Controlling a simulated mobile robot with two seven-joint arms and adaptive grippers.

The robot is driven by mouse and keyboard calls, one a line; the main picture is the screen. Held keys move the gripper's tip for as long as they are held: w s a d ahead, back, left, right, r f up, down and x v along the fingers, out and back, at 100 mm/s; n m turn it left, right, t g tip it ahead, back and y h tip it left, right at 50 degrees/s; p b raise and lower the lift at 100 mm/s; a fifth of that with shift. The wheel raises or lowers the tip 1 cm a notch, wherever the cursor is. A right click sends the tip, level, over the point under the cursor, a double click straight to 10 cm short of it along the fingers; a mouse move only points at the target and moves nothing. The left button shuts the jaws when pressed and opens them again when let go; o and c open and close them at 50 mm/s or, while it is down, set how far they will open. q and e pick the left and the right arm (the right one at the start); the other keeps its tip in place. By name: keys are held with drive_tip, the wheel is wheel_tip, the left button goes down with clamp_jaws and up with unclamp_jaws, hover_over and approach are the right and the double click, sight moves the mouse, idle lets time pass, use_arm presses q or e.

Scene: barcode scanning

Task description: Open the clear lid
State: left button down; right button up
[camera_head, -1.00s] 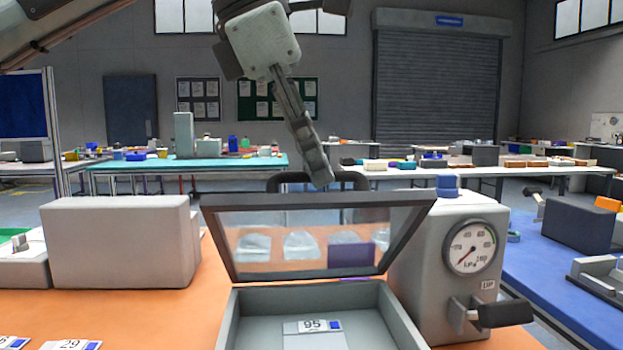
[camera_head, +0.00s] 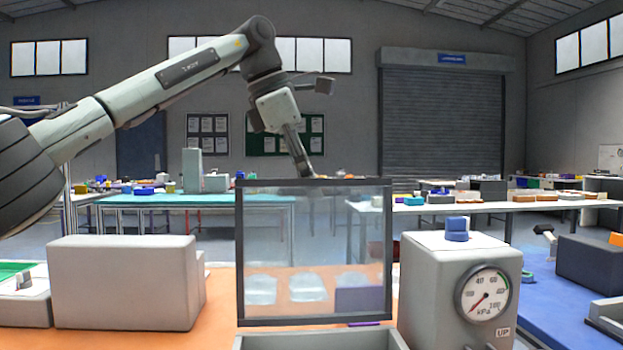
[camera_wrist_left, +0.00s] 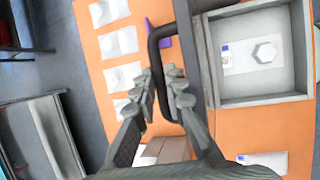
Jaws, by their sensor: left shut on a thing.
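The clear lid (camera_head: 315,235) has a dark frame and stands nearly upright at the back of the grey box (camera_head: 325,340). In the left wrist view the box (camera_wrist_left: 258,100) lies open and holds a white label card (camera_wrist_left: 232,57) and a pale hexagonal piece (camera_wrist_left: 264,51). My left gripper (camera_head: 304,172) reaches the lid's top edge from above. In the left wrist view my left gripper (camera_wrist_left: 165,85) is shut on the lid's black handle (camera_wrist_left: 156,45). My right gripper does not show.
A grey block (camera_head: 125,283) stands to the left on the orange table. A grey housing with a pressure gauge (camera_head: 487,294) and a blue knob (camera_head: 456,228) stands close to the right of the lid. Several clear pouches (camera_wrist_left: 121,76) lie behind the box.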

use_arm(q)
drive_tip(key=shift+w+f, duration=0.4)
drive_tip(key=shift+f, duration=0.15)
drive_tip(key=c, duration=1.6)
unclamp_jaws()
drive_tip(key=shift+w, duration=0.15)
drive_tip(key=shift+o, duration=0.2)
drive_tip(key=shift+r, duration=0.2)
drive_tip(key=v, duration=0.7)
drive_tip(key=shift+r, duration=0.2)
drive_tip(key=shift+a+f, duration=0.1)
drive_tip(key=shift+a, duration=0.05)
